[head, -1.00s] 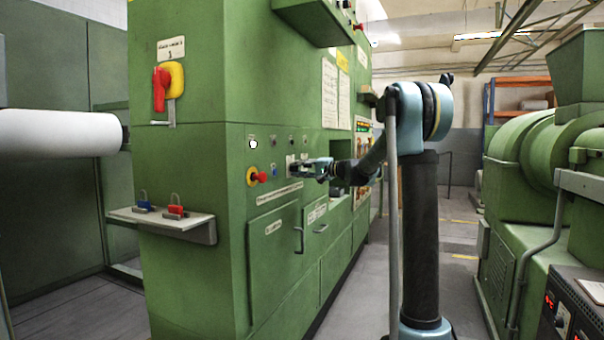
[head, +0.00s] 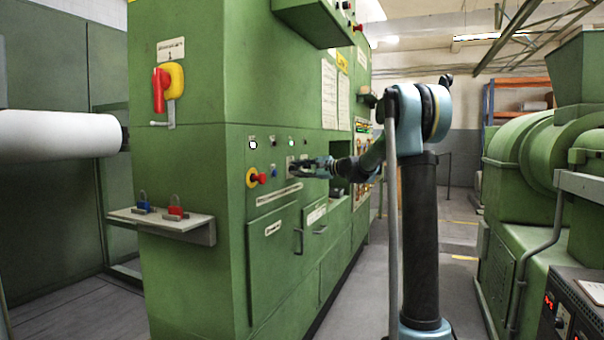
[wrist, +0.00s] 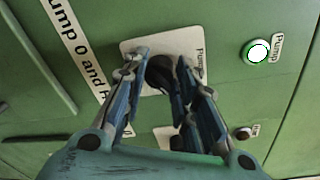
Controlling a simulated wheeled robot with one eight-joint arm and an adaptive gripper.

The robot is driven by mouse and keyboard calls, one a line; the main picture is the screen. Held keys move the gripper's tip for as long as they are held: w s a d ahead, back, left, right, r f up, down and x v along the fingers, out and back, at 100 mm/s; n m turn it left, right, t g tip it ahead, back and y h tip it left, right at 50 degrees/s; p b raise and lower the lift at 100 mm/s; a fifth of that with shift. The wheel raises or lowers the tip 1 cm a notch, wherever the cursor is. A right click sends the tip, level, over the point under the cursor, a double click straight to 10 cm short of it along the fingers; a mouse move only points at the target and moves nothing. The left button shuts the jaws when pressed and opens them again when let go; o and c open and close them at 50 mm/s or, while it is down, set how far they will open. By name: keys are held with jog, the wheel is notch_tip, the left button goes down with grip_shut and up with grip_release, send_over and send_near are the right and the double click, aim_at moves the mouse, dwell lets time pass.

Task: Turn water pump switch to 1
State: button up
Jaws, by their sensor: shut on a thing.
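The water pump switch is a dark round knob (wrist: 160,73) on a white plate (wrist: 135,47) whose label reads "Pump" in the wrist view. My gripper (wrist: 163,66) has one finger on each side of the knob and is shut on it. The fingers partly hide the knob, so I cannot read its position. In the head view my gripper (head: 297,167) reaches the front panel of the green cabinet (head: 190,215). A lit white lamp (wrist: 257,51) with a green rim, labelled "Pump", is right of the knob in the wrist view.
A red and yellow knob (head: 255,177) sticks out left of my gripper. A shelf (head: 190,222) with blue and red padlocks juts from the cabinet corner. A large green machine (head: 540,170) stands at right.

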jog(key=shift+s+a+f, duration=0.15)
jog(key=shift+s, duration=0.05)
jog(key=o, duration=1)
jog(key=shift+w+a+f, duration=0.1)
jog(key=shift+o, duration=0.2)
jog(key=shift+d, duration=0.45)
jog(key=v, duration=1.1)
jog(key=shift+d, duration=0.15)
